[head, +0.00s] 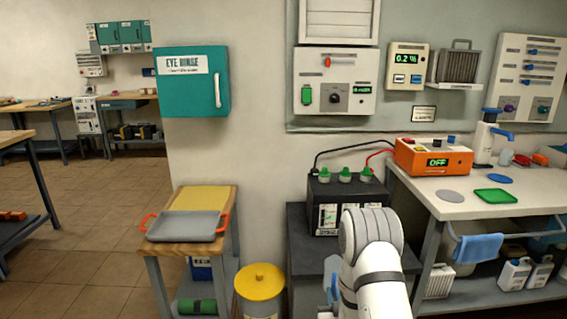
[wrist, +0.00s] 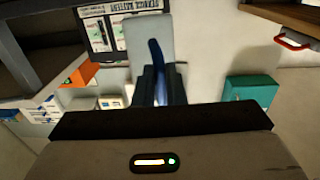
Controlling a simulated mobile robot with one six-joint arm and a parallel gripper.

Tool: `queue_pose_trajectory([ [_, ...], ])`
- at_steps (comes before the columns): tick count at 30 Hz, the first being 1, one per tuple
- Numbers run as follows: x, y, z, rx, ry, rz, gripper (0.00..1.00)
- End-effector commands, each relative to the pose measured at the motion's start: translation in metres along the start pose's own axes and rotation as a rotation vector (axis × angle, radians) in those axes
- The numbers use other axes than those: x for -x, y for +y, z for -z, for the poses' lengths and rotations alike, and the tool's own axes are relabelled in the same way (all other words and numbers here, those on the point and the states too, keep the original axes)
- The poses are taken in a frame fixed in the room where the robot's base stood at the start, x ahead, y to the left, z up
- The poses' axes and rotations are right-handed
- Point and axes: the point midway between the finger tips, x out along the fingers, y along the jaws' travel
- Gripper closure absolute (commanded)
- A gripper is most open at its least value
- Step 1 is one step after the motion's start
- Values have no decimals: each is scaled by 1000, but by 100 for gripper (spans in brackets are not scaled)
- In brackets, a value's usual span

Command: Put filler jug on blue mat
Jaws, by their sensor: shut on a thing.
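My gripper (wrist: 160,85) is shut on a pale grey-white thing with a dark blue handle, which looks like the filler jug (wrist: 138,32). The jug stands out beyond the fingers in the wrist view. In the head view my white arm hides the gripper and most of what it holds; a bit of light blue shows left of the arm.
The white bench (head: 440,180) also holds a grey disc (head: 450,196), a green mat (head: 495,196), an orange charger box (head: 433,157) and a tap stand (head: 484,140). A black battery (head: 345,190) with cables stands behind my arm. A yellow bin (head: 260,285) is at left.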

Motion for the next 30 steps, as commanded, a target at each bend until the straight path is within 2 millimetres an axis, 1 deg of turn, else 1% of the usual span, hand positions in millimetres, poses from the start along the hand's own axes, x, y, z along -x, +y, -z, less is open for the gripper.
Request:
queue_pose_trajectory([
  [1,0,0,27,0,1,0,100],
  [6,0,0,68,0,0,1,100],
  [9,0,0,90,0,0,1,100],
  [12,0,0,106,0,0,1,100],
  [15,0,0,118,0,0,1,100],
  [20,2,0,126,0,0,2,100],
  [27,40,0,144,0,-1,2,100],
  [30,48,0,148,0,-1,2,100],
])
